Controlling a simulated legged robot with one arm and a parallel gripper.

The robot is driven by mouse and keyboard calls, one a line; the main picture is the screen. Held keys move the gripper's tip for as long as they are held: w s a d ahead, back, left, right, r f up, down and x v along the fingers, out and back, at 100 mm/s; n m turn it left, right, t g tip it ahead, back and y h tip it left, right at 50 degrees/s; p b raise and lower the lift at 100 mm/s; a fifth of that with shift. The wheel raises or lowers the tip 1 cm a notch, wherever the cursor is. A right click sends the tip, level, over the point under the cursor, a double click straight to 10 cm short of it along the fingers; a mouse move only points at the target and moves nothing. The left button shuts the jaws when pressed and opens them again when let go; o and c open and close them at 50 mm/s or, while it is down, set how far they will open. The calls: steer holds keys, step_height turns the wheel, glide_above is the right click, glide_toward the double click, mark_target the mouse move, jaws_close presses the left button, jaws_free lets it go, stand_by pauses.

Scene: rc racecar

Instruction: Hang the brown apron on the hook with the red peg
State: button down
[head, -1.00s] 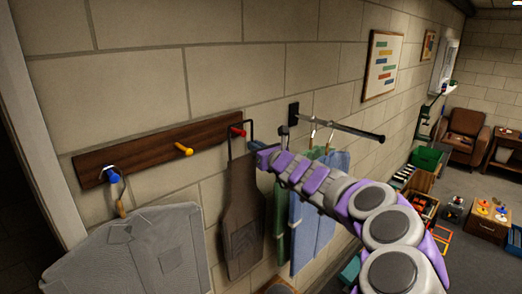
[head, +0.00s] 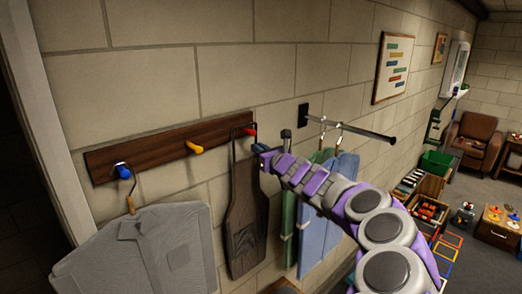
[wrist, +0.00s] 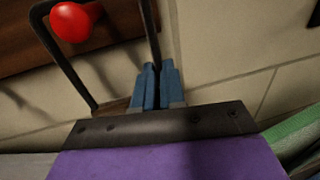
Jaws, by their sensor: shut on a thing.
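The brown apron (head: 247,225) hangs down along the wall in the head view, its dark stiff neck loop at the top. The red peg (head: 250,131) is at the right end of the wooden rack; it also shows in the wrist view (wrist: 75,21), framed between the loop's two sides (wrist: 62,58). I cannot tell whether the loop is around the peg or only in front of it. My gripper (head: 263,157) is at the loop's right side, just below the peg. Its blue fingers (wrist: 158,88) are shut on the apron's loop; the exact grip is partly hidden.
The wooden rack (head: 150,153) also has a yellow peg (head: 196,147) and a blue peg (head: 123,171); a grey shirt (head: 140,255) hangs below the blue one.

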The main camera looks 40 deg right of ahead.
stand_by(0.3)
steer(key=c, duration=1.1)
jaws_free()
steer(key=shift+d, duration=0.1)
steer(key=s, duration=0.5)
steer(key=s+a, duration=0.1)
steer(key=s, duration=1.1)
steer(key=shift+s+a+f, duration=0.1)
steer(key=shift+s+a, duration=0.05)
steer(key=shift+a, duration=0.2)
steer(key=shift+a, duration=0.1)
